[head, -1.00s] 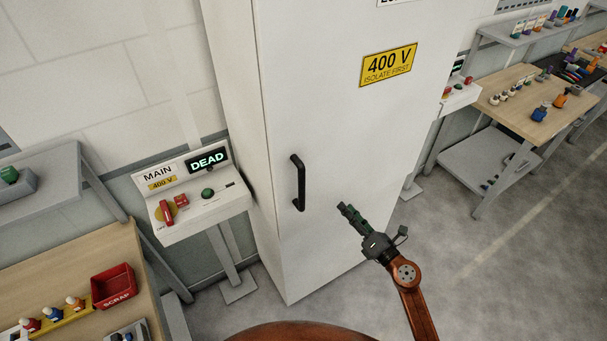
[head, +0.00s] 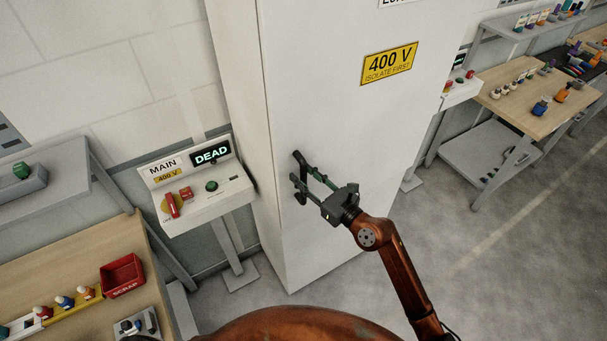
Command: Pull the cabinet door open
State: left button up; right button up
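The cabinet door (head: 345,125) is a tall white panel with a yellow 400 V label (head: 390,63), and it appears closed. Its black vertical bar handle (head: 299,158) is on the left side of the door. My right gripper (head: 302,176) is at the handle, with its two fingers spread apart. The fingers overlap the handle in the picture and hide part of it. I cannot tell whether they touch it or sit on both sides of it. My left gripper is not in view.
A MAIN switch box (head: 205,213) with a lit DEAD display (head: 211,153) stands on a post left of the cabinet. A wooden bench with a red SCRAP bin (head: 122,276) is at lower left. Another bench (head: 535,110) is at right. The floor (head: 490,245) right of the cabinet is clear.

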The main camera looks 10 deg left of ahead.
jog(key=shift+w+a, duration=0.1)
jog(key=shift+a, duration=0.1)
jog(key=shift+c, duration=0.3)
grip_shut()
dwell(0.3)
